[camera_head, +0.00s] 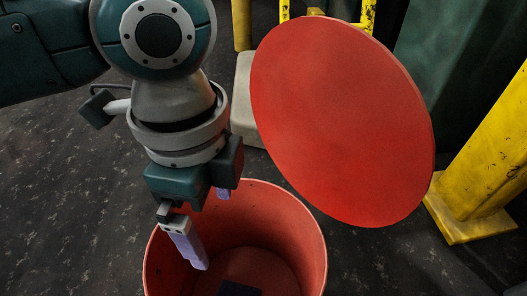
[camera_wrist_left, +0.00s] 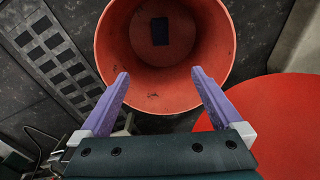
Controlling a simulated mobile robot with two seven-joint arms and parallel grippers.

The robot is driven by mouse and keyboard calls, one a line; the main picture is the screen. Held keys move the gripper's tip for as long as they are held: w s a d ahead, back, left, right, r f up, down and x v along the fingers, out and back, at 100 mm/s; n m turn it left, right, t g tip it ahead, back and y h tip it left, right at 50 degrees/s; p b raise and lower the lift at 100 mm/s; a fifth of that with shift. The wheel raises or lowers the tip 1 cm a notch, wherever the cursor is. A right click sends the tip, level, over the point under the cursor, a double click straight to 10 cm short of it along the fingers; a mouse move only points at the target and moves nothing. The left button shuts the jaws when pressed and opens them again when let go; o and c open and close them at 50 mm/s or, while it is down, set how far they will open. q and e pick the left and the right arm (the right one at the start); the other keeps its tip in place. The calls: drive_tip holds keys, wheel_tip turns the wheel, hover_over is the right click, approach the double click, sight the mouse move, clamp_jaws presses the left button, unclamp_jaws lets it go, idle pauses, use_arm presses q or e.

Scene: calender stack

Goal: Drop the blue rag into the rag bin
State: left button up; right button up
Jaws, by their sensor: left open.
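The rag bin (camera_head: 290,222) is a round red tub in the head view, with its red lid (camera_head: 345,120) raised and tilted at the right. A dark blue, rectangular piece that looks like the blue rag (camera_head: 240,288) lies on the bin's floor. It also shows flat on the floor in the left wrist view (camera_wrist_left: 159,31). My left gripper (camera_head: 212,232) hangs over the bin's opening, pointing down. Its two purple fingers are spread apart, with nothing between them in the left wrist view (camera_wrist_left: 160,73). My right gripper is not in view.
A yellow post (camera_head: 490,150) stands at the right, with yellow rails (camera_head: 345,18) behind the lid. A pale block (camera_head: 243,100) sits behind the bin. A slotted floor grate (camera_wrist_left: 50,50) shows in the left wrist view. Dark floor left of the bin is clear.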

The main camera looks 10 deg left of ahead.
use_arm(q)
wheel_tip(320, 180, up, 7)
drive_tip(key=p, duration=0.3)
drive_tip(key=shift+f+p, duration=0.2)
drive_tip(key=shift+p, duration=0.1)
